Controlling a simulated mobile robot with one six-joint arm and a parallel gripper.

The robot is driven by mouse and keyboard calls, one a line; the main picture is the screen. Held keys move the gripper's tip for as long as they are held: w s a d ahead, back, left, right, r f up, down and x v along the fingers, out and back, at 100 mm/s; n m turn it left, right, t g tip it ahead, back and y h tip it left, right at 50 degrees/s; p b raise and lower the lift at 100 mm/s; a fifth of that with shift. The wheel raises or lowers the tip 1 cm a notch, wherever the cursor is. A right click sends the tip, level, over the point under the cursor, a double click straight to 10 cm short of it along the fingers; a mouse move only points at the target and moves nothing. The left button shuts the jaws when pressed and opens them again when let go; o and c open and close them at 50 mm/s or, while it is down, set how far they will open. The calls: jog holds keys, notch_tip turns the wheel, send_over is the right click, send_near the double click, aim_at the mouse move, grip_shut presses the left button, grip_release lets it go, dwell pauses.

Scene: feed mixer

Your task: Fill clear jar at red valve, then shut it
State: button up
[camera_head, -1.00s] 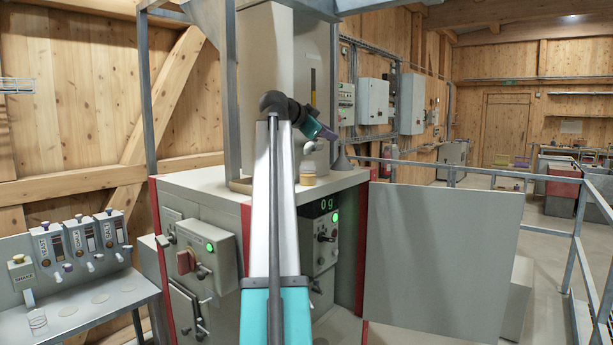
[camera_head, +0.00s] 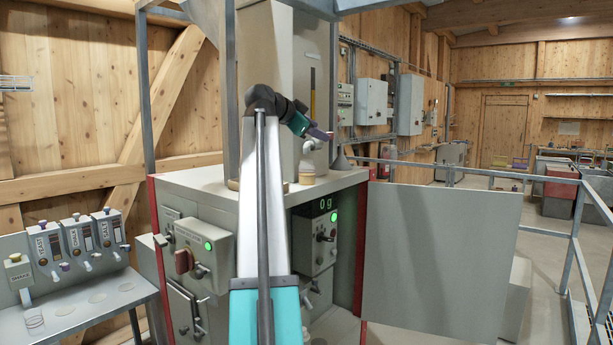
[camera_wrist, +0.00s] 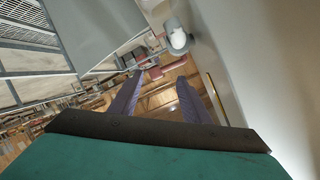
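I cannot make out which knob is a red valve. My gripper (camera_head: 325,135) is raised near the tall grey column, far from the jar. In the wrist view my gripper (camera_wrist: 160,80) shows two purple fingers apart with nothing between them.
A grey cabinet (camera_head: 340,196) with red edges stands in the middle. A grey panel (camera_head: 437,255) and railings fill the right. Pale discs (camera_head: 97,297) mark the bench (camera_head: 85,318).

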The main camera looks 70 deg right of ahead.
jog(key=b+v, duration=0.1)
jog(key=v, duration=0.9)
jog(key=shift+w+a, duration=0.2)
jog(key=shift+w, duration=0.05)
